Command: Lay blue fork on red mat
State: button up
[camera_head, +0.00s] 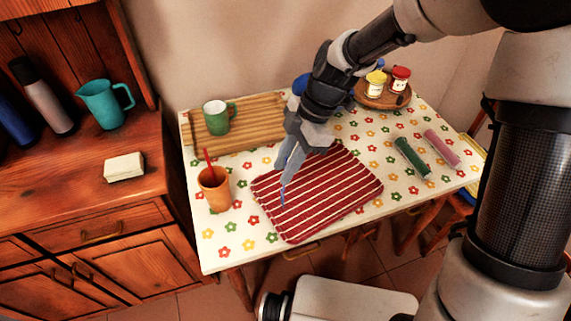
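The red mat (330,205) with white stripes lies flat on the flowered tablecloth, in the middle front of the table. My gripper (285,178) points down over the mat's left part and looks shut. A thin blue piece (283,195) sticks out below its fingertips, and it looks like part of the blue fork. Most of the fork is hidden by the fingers. The piece's lower end is over the mat; I cannot tell whether it touches.
An orange cup (214,190) with a red utensil stands left of the mat. A green mug (216,118) stands on a wooden board (258,122) behind. Rolled green (412,158) and pink (441,149) cloths lie right. A round tray (383,100) holds jars.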

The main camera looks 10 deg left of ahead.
jog(key=p+v, duration=0.1)
jog(key=v, duration=1.1)
jog(key=shift+p, duration=0.4)
